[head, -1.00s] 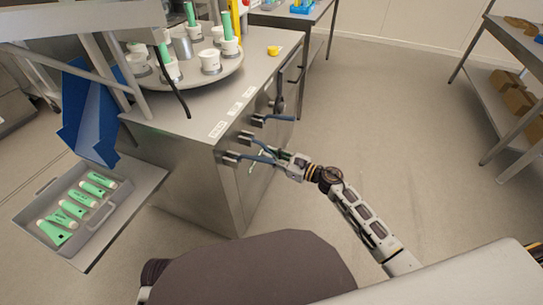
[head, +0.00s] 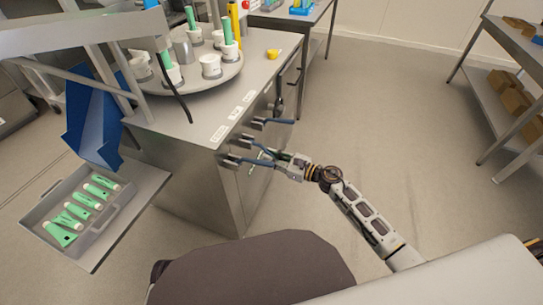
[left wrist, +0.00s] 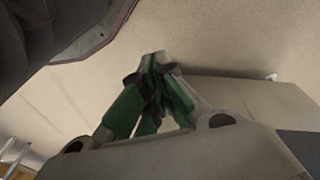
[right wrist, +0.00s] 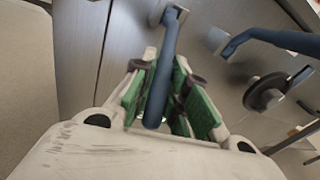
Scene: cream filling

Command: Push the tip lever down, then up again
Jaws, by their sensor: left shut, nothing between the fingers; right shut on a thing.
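Blue-handled levers stick out from the side of the steel machine, beside white labels too small to read. In the right wrist view my right gripper (right wrist: 160,85) is shut on one blue lever (right wrist: 165,60), with a green-padded finger on each side of it. In the head view my right gripper (head: 263,160) is at the near blue levers (head: 252,161); which one it grips is hard to tell there. Another blue lever (head: 275,121) stands farther along, clear of the fingers. My left gripper (left wrist: 157,65) is shut and empty in the left wrist view, above the floor.
A round turntable (head: 205,85) with white cups and green tubes stands on the machine top (head: 185,125). A grey tray (head: 100,222) with several green tubes is at the left. A dark round knob (right wrist: 265,95) is beside the levers.

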